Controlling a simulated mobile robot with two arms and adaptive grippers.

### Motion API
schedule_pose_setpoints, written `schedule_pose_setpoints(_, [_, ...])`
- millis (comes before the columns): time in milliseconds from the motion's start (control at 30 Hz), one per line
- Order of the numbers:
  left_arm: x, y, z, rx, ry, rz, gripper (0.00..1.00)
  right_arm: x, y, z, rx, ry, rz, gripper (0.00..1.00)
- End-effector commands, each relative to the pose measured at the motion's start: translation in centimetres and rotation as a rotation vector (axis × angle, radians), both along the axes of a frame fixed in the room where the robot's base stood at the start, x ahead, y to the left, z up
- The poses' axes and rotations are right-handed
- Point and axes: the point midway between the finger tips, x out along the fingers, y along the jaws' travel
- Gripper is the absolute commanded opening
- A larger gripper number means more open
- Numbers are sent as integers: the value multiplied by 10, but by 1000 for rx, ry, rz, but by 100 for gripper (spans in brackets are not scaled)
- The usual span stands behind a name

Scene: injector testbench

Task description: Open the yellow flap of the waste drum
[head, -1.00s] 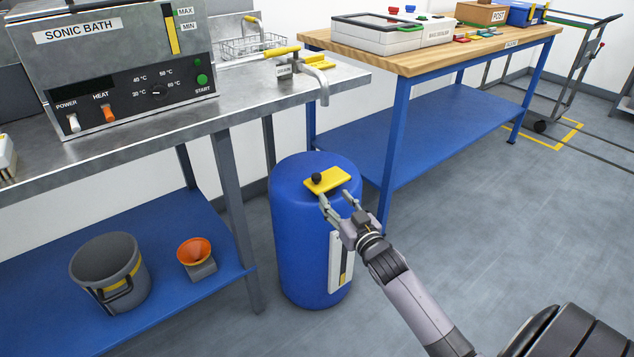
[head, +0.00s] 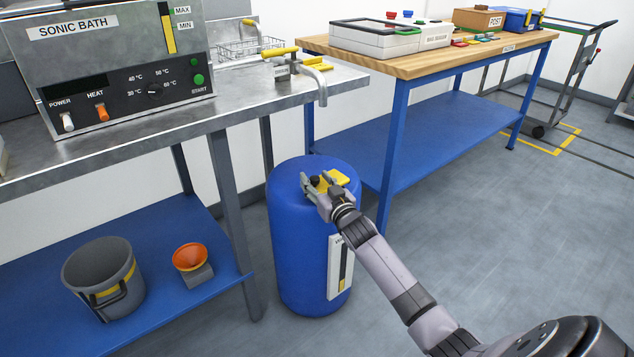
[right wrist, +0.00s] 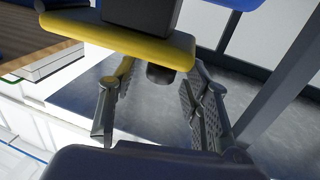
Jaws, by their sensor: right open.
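The blue waste drum (head: 288,240) stands upright on the floor between two benches. Its yellow flap (head: 340,177) lies on the drum's top, partly hidden by my right gripper. The flap's black knob (head: 315,180) shows between the fingers. My right gripper (head: 316,184) is open at the knob; I cannot tell whether it touches it. In the right wrist view its fingers (right wrist: 158,105) are spread apart, with a yellow piece (right wrist: 150,45) and dark parts just beyond and above them. I cannot tell for sure that this piece is the flap. My left gripper is not in view.
The steel bench (head: 130,145) with the sonic bath (head: 110,65) stands left of the drum. Its tap (head: 318,85) overhangs near the drum. A wooden-topped bench (head: 400,62) stands behind right. A grey bucket (head: 85,270) and orange funnel (head: 190,257) sit on the lower shelf. Floor at right is free.

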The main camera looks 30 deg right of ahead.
Motion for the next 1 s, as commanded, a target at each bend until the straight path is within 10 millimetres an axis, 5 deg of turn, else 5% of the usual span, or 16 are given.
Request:
schedule_pose_setpoints(700, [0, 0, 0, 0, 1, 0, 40, 0, 0, 0, 0, 0, 0, 0])
schedule_pose_setpoints(1000, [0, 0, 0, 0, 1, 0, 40, 0, 0, 0, 0, 0, 0, 0])
